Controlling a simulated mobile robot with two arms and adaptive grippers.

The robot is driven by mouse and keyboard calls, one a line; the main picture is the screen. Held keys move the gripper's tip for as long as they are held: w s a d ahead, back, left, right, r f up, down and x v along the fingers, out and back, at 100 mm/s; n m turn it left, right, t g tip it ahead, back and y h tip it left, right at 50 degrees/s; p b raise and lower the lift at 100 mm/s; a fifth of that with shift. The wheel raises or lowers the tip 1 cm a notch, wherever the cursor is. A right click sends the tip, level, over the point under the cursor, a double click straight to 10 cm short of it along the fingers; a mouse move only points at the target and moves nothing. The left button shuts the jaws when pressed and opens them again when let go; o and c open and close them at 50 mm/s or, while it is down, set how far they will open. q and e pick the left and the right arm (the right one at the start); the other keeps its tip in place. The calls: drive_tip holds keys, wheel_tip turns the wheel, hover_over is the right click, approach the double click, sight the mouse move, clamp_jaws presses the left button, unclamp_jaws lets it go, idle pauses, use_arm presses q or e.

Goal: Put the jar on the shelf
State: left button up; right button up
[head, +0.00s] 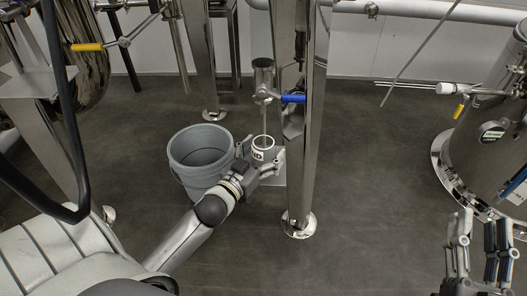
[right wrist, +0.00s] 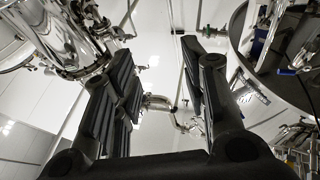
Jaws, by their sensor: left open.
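A white jar (head: 264,142) with a dark marking stands upright below a metal spout in the middle of the head view. My left gripper (head: 262,156) is open, with its fingers on either side of the jar. I cannot tell whether they touch it. A small light plate (head: 275,181) shows beneath the jar, partly hidden by my gripper; I cannot tell if it is the shelf. My right gripper (head: 479,232) is at the lower right, open and empty. Its spread fingers also show in the right wrist view (right wrist: 157,62).
A grey bucket (head: 182,154) stands on the floor just left of the jar. A steel post (head: 301,190) rises close to its right. A blue-handled valve (head: 292,98) is above. A steel tank (head: 490,150) stands at the right. The floor between is clear.

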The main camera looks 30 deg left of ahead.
use_arm(q)
drive_tip(key=shift+r, duration=0.15)
drive_tip(key=s+p, duration=0.2)
drive_tip(key=s, duration=1)
drive_tip(key=w+d+r+m+g+h, duration=0.1)
drive_tip(key=d+r+h, duration=0.1)
drive_tip(key=d, duration=0.7)
drive_tip(key=w+d+r+m+g+h, duration=0.1)
drive_tip(key=d+r+h, duration=0.1)
drive_tip(key=d, duration=0.7)
drive_tip(key=shift+w+r+m+g, duration=0.2)
drive_tip(key=shift+r+m+g, duration=0.2)
drive_tip(key=shift+r, duration=0.5)
use_arm(e)
wheel_tip(320, 180, down, 10)
drive_tip(key=d+g+h, duration=0.1)
drive_tip(key=g, duration=0.5)
drive_tip(key=shift+d+h, duration=0.2)
drive_tip(key=shift+h, duration=0.2)
drive_tip(key=shift+f, duration=0.1)
